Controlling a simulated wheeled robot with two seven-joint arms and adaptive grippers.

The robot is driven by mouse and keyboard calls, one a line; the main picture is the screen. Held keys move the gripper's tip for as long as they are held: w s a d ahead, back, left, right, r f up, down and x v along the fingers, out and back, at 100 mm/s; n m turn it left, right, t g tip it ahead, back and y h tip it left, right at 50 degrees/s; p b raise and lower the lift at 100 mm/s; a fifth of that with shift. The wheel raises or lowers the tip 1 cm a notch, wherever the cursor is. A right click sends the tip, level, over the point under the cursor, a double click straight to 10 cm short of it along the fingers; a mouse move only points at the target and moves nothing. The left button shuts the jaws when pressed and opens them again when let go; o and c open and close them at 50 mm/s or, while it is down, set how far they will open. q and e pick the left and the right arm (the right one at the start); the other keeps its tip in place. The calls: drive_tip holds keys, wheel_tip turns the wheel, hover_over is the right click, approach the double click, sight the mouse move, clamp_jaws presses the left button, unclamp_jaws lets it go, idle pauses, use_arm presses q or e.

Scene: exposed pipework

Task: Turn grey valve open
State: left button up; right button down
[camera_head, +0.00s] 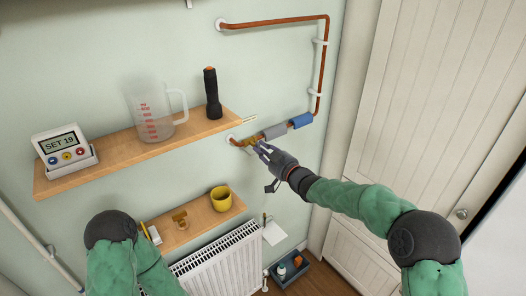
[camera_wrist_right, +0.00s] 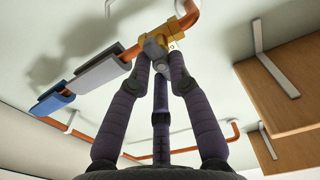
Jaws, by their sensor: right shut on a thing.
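The brass valve body (camera_head: 249,141) sits on the copper pipe at the right end of the upper shelf. In the right wrist view the brass body (camera_wrist_right: 152,38) carries a small grey handle (camera_wrist_right: 155,47). My right gripper (camera_head: 261,148) reaches it from the lower right. In the wrist view its fingertips (camera_wrist_right: 162,62) are closed around the grey handle, partly hiding it. The handle's exact angle is hard to tell. My left arm shows at the lower left of the head view, but its gripper is out of sight.
A grey sleeve (camera_head: 274,131) and a blue sleeve (camera_head: 301,120) are on the pipe beside the valve. The upper shelf (camera_head: 110,157) holds a display unit (camera_head: 65,150), a clear jug (camera_head: 153,112) and a black torch (camera_head: 212,94).

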drive_tip(key=n+b, duration=1)
drive_tip(key=n, duration=0.1)
drive_tip(key=n+b, duration=0.5)
drive_tip(key=n, duration=0.1)
drive_tip(key=shift+s+a+f, duration=0.15)
drive_tip(key=shift+s+a, duration=0.1)
drive_tip(key=shift+a, duration=0.1)
drive_tip(key=shift+n, duration=0.4)
drive_tip(key=c, duration=1.1)
unclamp_jaws()
drive_tip(key=shift+c, duration=0.2)
drive_tip(key=v, duration=1.2)
